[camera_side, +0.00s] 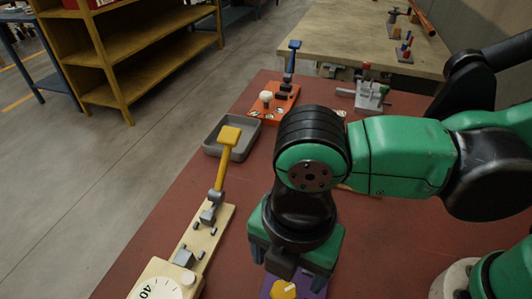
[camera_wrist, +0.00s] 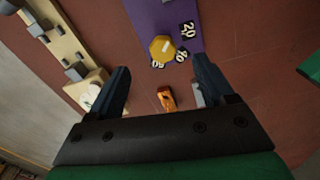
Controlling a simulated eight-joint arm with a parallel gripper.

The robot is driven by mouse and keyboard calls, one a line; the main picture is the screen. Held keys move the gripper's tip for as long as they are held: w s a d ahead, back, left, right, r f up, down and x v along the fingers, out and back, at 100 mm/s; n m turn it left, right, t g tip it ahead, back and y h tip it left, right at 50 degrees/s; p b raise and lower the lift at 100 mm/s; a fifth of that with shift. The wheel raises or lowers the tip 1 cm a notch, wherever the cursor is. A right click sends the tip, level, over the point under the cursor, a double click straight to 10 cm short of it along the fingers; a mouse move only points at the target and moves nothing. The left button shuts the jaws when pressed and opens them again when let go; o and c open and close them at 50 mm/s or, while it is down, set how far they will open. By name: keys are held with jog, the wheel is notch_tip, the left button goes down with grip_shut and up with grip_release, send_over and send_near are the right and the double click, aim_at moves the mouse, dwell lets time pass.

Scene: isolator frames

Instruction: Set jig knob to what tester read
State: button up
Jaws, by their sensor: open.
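The jig is a purple plate (camera_wrist: 170,14) with a yellow knob (camera_wrist: 162,48) and labels 20, 40 and 60 beside it. A pale line marks the knob; which label it points to is unclear. In the side view the knob (camera_side: 283,289) shows under my gripper (camera_side: 290,270). In the wrist view my gripper (camera_wrist: 162,66) is open and empty, its fingertips apart on either side of the knob's near side. The tester seems to be the beige board (camera_side: 190,250) with a raised yellow lever and a white dial (camera_side: 158,290) showing 40. The dial is cut off; its needle's reading is unclear.
An orange object (camera_wrist: 166,97) lies on the red-brown table between my fingers in the wrist view. A grey tray (camera_side: 232,138), an orange board (camera_side: 272,105) with a blue lever and a grey clamp device (camera_side: 370,95) stand farther back.

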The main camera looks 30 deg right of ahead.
aim_at(284, 291)
jog(key=shift+s+a+f+n, duration=0.2)
jog(key=shift+s+a+n, duration=0.05)
jog(key=shift+n, duration=0.05)
jog(key=shift+f, duration=2.65)
grip_shut()
